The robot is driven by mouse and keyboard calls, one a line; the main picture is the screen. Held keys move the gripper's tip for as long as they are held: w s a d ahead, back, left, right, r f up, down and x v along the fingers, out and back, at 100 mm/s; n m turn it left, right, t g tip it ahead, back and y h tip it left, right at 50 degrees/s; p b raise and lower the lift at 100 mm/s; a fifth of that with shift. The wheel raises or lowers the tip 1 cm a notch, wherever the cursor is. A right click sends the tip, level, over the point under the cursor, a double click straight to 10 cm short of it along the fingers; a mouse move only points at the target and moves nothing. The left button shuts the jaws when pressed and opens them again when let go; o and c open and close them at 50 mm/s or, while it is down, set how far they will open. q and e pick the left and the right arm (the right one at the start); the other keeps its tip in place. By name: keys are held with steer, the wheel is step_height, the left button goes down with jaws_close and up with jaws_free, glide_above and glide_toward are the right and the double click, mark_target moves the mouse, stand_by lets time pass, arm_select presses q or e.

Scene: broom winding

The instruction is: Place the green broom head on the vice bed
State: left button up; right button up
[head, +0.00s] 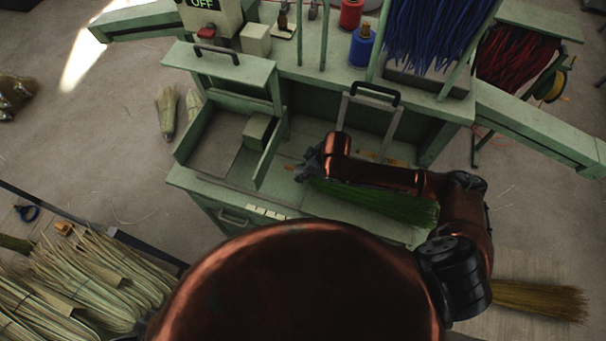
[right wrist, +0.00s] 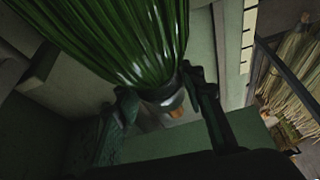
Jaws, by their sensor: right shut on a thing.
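The green broom head (head: 380,203) lies lengthwise above the green workbench (head: 190,180), its bristles pointing right, partly under my right arm. My right gripper (head: 310,170) is at its left end. In the right wrist view, the two dark fingers (right wrist: 163,103) are closed around the collar of the green broom head (right wrist: 130,40), whose bristles fan toward the top. Whether it touches the bench surface cannot be told. The vice bed cannot be clearly told apart; my arm and the broom head cover part of the bench middle. My left gripper is not in view.
A handled frame (head: 369,112) stands behind my right gripper. An open compartment (head: 212,150) with a small box is to the left. Blue bristles (head: 425,35) and spools (head: 361,47) are at the back. Straw bundles (head: 90,275) lie at lower left.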

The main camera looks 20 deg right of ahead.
steer(key=f, duration=0.3)
steer(key=shift+w+f, duration=0.2)
steer(key=o, duration=1.4)
steer(key=v, duration=1.2)
